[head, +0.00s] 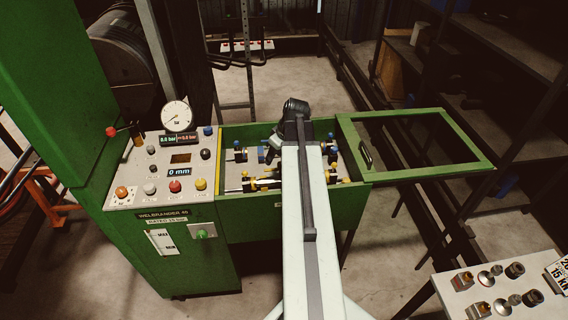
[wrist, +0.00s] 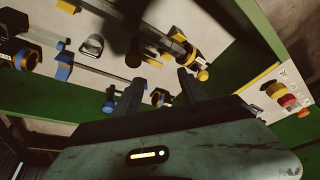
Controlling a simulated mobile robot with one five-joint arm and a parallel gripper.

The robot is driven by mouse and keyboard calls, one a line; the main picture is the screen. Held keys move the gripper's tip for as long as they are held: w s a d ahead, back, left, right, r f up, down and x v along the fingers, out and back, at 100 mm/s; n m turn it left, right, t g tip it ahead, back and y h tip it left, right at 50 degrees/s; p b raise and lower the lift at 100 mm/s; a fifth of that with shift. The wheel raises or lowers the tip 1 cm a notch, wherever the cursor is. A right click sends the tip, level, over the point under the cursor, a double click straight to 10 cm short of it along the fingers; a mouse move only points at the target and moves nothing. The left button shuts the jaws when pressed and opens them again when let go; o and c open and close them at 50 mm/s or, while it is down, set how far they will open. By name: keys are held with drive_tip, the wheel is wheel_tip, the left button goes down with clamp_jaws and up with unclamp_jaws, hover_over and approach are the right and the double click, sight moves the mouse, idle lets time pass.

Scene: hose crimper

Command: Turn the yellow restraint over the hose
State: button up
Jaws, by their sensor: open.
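The green crimper's open trough (head: 262,208) holds yellow and blue fittings. A bar with yellow pieces (head: 262,183) runs along its near side; in the wrist view this bar (wrist: 160,38) slants across the top, with a yellow ring and knob (wrist: 202,74) at its lower end. Which yellow piece is the restraint, and whether a hose lies under it, I cannot tell. My gripper (wrist: 160,82) is open and empty, its two dark fingers apart over the trough, below the bar in the wrist view. In the head view my arm hides part of the trough.
A control panel (head: 140,188) with gauge and buttons stands left of the trough; its buttons (wrist: 285,98) show at right in the wrist view. The green framed lid (head: 478,158) is swung open to the right. Another panel (head: 462,300) stands at lower right.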

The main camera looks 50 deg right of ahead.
drive_tip(key=s+d, duration=0.3)
drive_tip(key=d, duration=0.2)
drive_tip(key=shift+t, duration=0.3)
drive_tip(key=b+x, duration=0.7)
drive_tip(key=x, duration=0.1)
drive_tip(key=shift+w, duration=0.15)
drive_tip(key=shift+r, duration=0.15)
clamp_jaws()
idle(0.4)
